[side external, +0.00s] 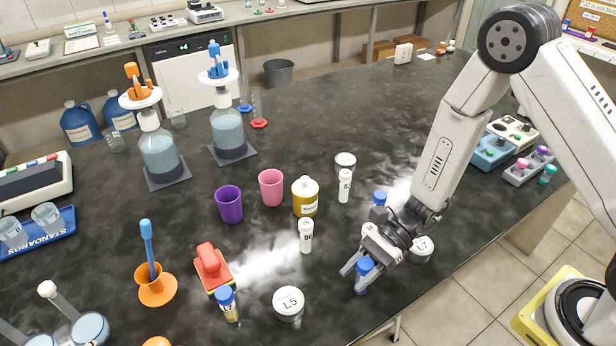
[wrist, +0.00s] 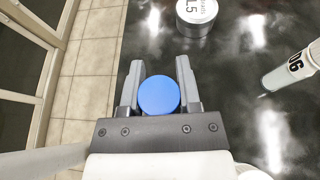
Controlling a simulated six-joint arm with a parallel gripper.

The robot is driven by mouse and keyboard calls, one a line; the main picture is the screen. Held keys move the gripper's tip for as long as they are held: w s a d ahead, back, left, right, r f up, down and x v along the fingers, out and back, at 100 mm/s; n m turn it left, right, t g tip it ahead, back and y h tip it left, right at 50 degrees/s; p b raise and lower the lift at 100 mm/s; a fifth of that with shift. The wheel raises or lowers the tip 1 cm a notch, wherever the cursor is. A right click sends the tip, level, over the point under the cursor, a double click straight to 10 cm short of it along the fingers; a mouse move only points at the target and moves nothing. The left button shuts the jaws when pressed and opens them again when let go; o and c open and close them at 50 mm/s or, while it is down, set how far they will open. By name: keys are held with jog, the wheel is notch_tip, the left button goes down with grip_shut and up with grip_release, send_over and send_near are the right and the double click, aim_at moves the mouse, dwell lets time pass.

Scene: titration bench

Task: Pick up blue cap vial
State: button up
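A blue cap vial (side external: 364,266) stands near the front edge of the dark bench, between the fingers of my gripper (side external: 358,270). In the wrist view its round blue cap (wrist: 158,96) sits between the two fingers of my gripper (wrist: 160,80), which are spread on either side of it. The cap hides most of the vial below, and I cannot tell whether the fingers touch it. A second blue cap vial (side external: 227,303) with yellowish contents stands to the left. A third blue cap (side external: 380,197) shows behind my gripper.
A white-lidded L5 container (side external: 288,303) stands left of my gripper; it also shows in the wrist view (wrist: 196,14). A white-capped vial (side external: 306,236), a yellow bottle (side external: 305,197) and an L7 container (side external: 421,248) are close by. The bench edge is near on the right.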

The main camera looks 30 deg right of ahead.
grip_shut()
jog(key=shift+r, duration=0.15)
notch_tip(320, 180, up, 10)
dwell(0.8)
dwell(0.5)
